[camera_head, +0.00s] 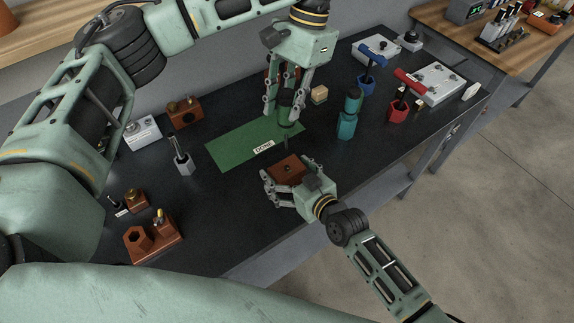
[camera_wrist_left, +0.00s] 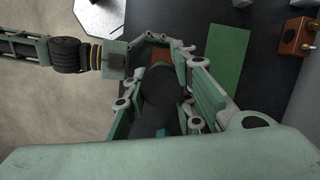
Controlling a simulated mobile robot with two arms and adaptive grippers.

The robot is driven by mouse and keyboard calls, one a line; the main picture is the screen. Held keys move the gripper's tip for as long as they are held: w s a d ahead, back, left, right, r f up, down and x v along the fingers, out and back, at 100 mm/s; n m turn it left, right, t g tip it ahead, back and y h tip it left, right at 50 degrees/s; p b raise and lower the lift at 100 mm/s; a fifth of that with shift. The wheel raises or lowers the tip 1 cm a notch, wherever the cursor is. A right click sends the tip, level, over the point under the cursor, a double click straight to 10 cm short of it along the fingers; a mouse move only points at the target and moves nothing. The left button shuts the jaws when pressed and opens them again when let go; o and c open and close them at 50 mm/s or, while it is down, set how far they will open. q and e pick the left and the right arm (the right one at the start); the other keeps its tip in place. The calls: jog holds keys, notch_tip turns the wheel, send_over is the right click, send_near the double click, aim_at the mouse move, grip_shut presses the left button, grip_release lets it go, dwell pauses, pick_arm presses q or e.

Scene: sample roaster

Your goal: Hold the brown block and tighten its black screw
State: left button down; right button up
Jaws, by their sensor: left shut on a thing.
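The brown block (camera_head: 284,171) is at the table's front edge, its top facing up. Its black screw (camera_head: 288,168) shows as a small dark spot on the top. My right gripper (camera_head: 290,177) is shut on the block, a finger at each side; part of the block is hidden. My left gripper (camera_head: 285,101) is shut on a dark green-handled driver (camera_head: 286,115), held upright. The driver's thin shaft points down above the block; I cannot tell whether its tip touches the screw. In the left wrist view the driver's dark round end (camera_wrist_left: 161,86) covers much of the block (camera_wrist_left: 161,57).
A green mat (camera_head: 232,149) labelled DONE lies behind the block. A teal driver (camera_head: 348,115), blue (camera_head: 367,82) and red (camera_head: 398,105) T-handle tools stand right. Brown blocks (camera_head: 152,242) stand left. A metal-shafted tool (camera_head: 183,158) stands between them and the mat.

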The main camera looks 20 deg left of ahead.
dwell(0.3)
jog(key=v, duration=1.1)
jog(key=shift+s+d+r, duration=0.2)
jog(key=shift+s+d, duration=0.05)
jog(key=shift+d, duration=0.15)
jog(key=shift+s, duration=0.1)
